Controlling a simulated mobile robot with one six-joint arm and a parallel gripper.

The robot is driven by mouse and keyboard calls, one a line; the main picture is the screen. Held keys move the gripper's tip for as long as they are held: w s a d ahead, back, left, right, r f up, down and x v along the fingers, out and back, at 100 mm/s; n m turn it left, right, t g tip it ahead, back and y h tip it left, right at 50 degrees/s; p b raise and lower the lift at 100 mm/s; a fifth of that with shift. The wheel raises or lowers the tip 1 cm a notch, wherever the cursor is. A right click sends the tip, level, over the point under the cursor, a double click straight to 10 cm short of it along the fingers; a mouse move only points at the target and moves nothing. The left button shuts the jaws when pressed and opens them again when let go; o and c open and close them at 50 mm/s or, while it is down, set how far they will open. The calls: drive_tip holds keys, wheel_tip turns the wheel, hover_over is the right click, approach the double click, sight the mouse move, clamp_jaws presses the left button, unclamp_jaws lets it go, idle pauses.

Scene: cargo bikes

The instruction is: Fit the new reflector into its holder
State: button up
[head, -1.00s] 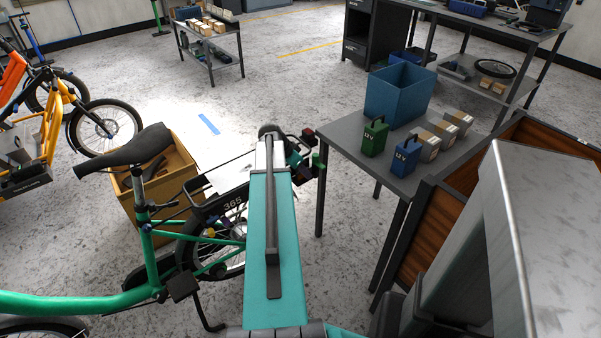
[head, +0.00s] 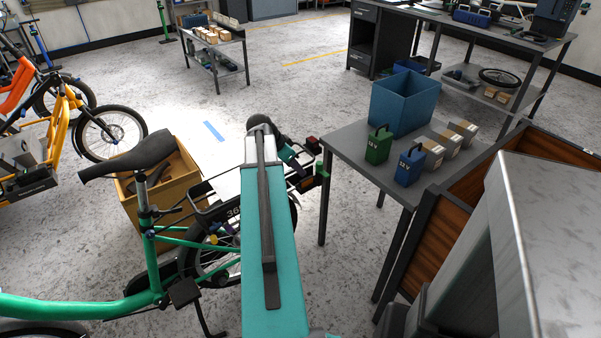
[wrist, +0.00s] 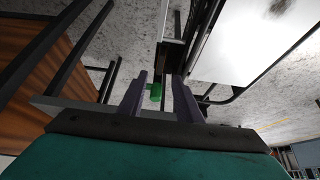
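My gripper (head: 302,168) is at the rear end of the green bike (head: 85,303), past the black rear rack (head: 212,213). In the wrist view its two dark fingers (wrist: 160,84) stand apart with a gap between them. A small green piece (wrist: 155,92) shows in that gap, with no clear contact with either finger. In the head view a green piece (head: 323,171) and a small dark red piece (head: 313,145) show just beyond the fingers. I cannot tell which is the reflector or the holder. My arm hides part of the rack and rear wheel.
A grey table (head: 345,146) stands close to the right of the gripper, with a blue bin (head: 404,98), a green 12V battery (head: 379,146), a blue one (head: 410,166) and small boxes. A cardboard box (head: 183,190) stands behind the bike.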

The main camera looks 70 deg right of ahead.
drive_tip(key=v, duration=0.5)
drive_tip(key=shift+f, duration=0.1)
idle(0.6)
